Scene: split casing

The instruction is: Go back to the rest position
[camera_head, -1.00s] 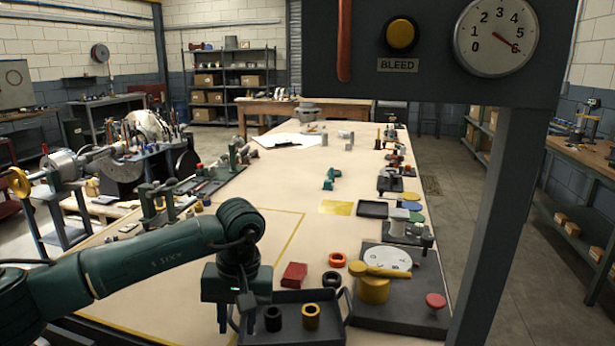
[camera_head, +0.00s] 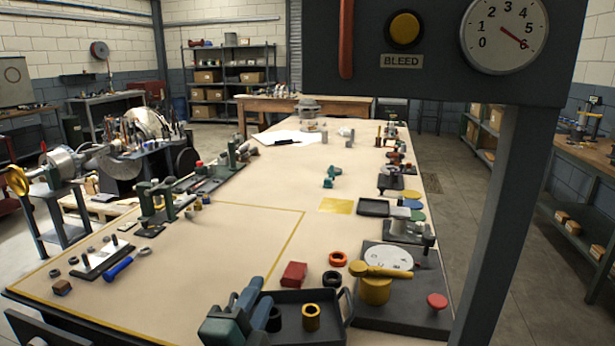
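My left gripper (camera_head: 252,298) is at the bottom of the head view, at the left edge of the dark tray (camera_head: 290,296). Its fingers look apart, with nothing visible held between them. Most of my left arm is below the picture. My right gripper is not in view.
The tray holds a yellow ring (camera_head: 311,317) and dark rings. A red block (camera_head: 294,274) and an orange ring (camera_head: 338,259) lie behind it. A dark plate with a yellow cylinder (camera_head: 375,291) stands to the right. A gauge panel post (camera_head: 495,230) rises at right. The table's left middle is clear.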

